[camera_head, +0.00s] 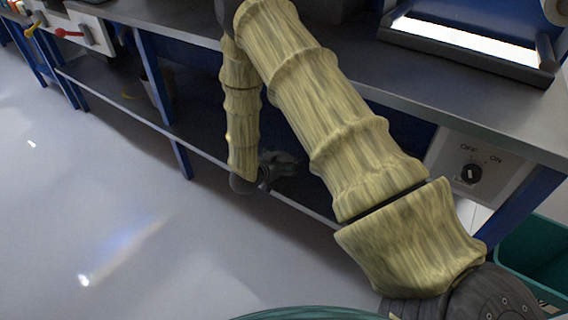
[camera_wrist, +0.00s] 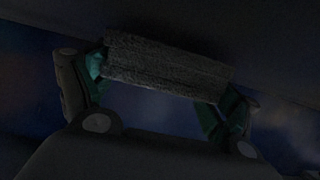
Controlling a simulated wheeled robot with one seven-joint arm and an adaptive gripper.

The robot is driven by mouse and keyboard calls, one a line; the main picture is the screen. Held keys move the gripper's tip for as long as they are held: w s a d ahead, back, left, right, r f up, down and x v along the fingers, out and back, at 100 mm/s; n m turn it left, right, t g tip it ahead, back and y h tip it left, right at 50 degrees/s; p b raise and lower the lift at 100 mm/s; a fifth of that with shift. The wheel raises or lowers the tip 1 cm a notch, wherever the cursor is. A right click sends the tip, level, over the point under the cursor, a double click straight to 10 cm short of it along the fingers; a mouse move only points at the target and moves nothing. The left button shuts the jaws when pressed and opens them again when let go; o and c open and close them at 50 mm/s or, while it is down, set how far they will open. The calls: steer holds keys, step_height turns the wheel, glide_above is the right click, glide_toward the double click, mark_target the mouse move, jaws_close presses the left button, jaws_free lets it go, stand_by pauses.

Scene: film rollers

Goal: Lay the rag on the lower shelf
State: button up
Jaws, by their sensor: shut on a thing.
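My gripper (camera_head: 279,166) reaches in under the workbench, by the front edge of the lower shelf (camera_head: 200,128). In the wrist view my gripper (camera_wrist: 160,84) is shut on the rag (camera_wrist: 168,66), a dark grey, rough-textured strip that spans between the green fingertips. The wrist view is very dark, and I cannot tell whether the rag touches the shelf. In the head view I cannot make out the rag apart from the dark gripper.
The grey workbench top (camera_head: 440,90) lies above the shelf and carries a bright light panel (camera_head: 470,40). A blue leg (camera_head: 150,65) and a bucket (camera_head: 158,90) are left of my arm. A switch box (camera_head: 474,172) and a green bin (camera_head: 530,262) are at right. The floor (camera_head: 90,200) is clear.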

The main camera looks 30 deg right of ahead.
steer(key=shift+f, duration=0.35)
steer(key=o, duration=0.8)
steer(key=shift+r, duration=0.15)
steer(key=p+v, duration=0.3)
steer(key=v, duration=0.8)
steer(key=shift+s+a, duration=0.1)
steer(key=shift+s+a+r, duration=0.15)
steer(key=shift+a, duration=0.2)
